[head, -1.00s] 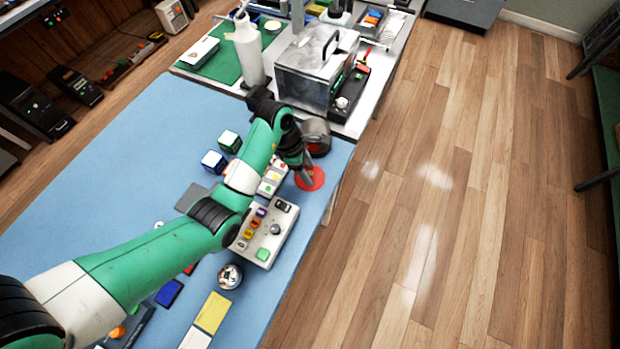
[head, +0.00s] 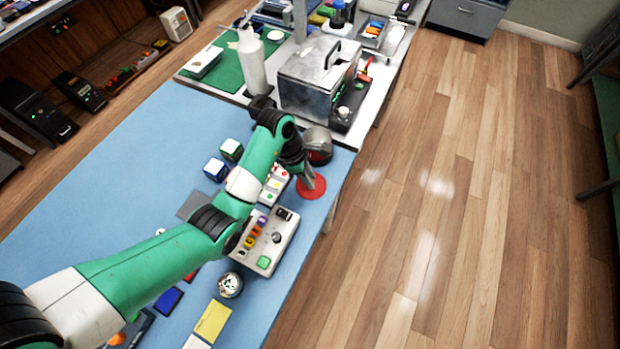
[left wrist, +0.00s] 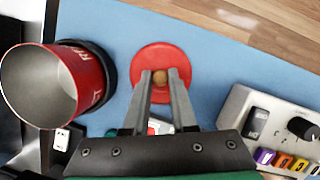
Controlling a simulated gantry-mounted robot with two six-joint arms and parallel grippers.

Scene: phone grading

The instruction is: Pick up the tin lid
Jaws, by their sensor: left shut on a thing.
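The tin lid is a flat red disc (head: 316,191) with a small brown knob. It lies on the blue mat near the mat's right edge. In the left wrist view the lid (left wrist: 160,54) is at the top centre. My left gripper (left wrist: 159,77) is shut on the lid's knob, with one fingertip on each side of it. In the head view the left gripper (head: 308,182) points down onto the lid and hides part of it. The open red tin (left wrist: 82,88) stands left of the lid in the left wrist view. My right gripper is not in view.
A grey panel with coloured buttons (head: 283,228) sits close to the lid, with a smaller button box (head: 276,183) beside it. A metal box (head: 310,85) and a white bottle (head: 251,65) stand beyond. The blue mat (head: 120,150) is clear at the left.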

